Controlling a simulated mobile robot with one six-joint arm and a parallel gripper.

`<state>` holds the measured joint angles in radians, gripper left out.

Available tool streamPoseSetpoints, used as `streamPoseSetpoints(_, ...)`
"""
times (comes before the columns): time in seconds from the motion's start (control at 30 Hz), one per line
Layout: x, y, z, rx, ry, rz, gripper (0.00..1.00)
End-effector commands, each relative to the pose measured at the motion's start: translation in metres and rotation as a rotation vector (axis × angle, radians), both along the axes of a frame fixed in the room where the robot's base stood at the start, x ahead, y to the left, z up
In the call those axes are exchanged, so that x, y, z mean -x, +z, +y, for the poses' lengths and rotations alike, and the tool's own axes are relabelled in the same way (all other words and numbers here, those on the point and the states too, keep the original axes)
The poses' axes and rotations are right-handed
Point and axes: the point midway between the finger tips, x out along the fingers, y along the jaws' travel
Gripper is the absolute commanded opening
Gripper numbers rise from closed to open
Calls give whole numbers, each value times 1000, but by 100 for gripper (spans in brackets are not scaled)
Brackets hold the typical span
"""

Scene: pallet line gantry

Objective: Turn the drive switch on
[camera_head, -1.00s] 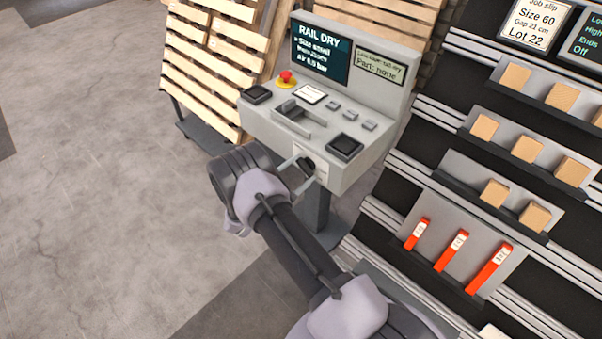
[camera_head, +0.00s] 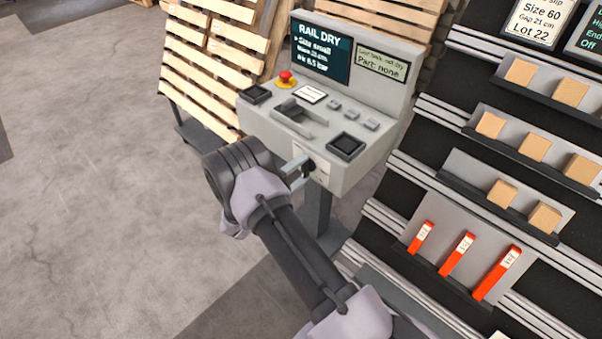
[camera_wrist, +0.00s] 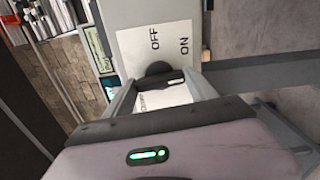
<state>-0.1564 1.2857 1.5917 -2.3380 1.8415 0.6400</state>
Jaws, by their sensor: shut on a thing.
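The drive switch, a dark knob (camera_wrist: 158,69), sits on a white plate (camera_wrist: 136,46) marked OFF and ON on the console's front face. In the head view the dark knob (camera_head: 309,166) is small and partly covered by my gripper. My gripper (camera_head: 299,171) reaches it from the front. In the wrist view my gripper (camera_wrist: 160,88) has one finger on each side of the knob and is shut on it. A light mark shows on the knob beside the right finger. I cannot tell whether it points to OFF or ON.
The grey console (camera_head: 262,122) has a screen (camera_head: 321,50) reading RAIL DRY and a red button (camera_head: 286,78). A sloped rack with wooden blocks and red pieces (camera_head: 457,254) stands close on the right. Wooden pallets (camera_head: 205,65) lean behind. The floor at left is clear.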

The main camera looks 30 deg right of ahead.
Motion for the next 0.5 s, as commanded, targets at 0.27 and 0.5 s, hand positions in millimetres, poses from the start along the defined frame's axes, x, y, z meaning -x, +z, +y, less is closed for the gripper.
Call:
streamPoseSetpoints(0.27,0,-1,0,-29,0,-78,25)
streamPoseSetpoints(0.5,0,0,0,-37,0,-98,25)
